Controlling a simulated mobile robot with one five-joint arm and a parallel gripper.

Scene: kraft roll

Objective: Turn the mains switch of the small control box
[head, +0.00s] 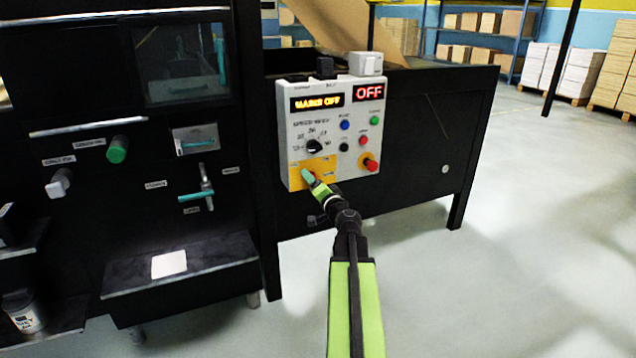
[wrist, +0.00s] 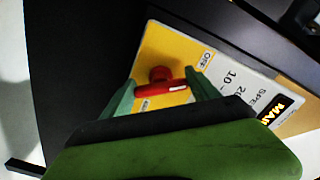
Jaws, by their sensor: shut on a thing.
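The small control box (head: 335,130) is a pale panel on the front of a black machine. Its displays read "MAINS OFF" and "OFF". The mains switch (wrist: 163,87) is a red handle on a yellow plate (wrist: 150,58) at the box's lower left. My gripper (wrist: 160,92) is shut on the red handle, one green finger on each side of it. In the head view my gripper (head: 308,177) covers the switch. An "OFF" label (wrist: 206,60) shows beside the handle in the wrist view.
A black rotary knob (head: 314,146), several small coloured buttons and a red knob (head: 371,165) sit on the same panel. A black cabinet (head: 150,120) with handles and a shelf stands to the left. Open floor (head: 540,200) lies to the right.

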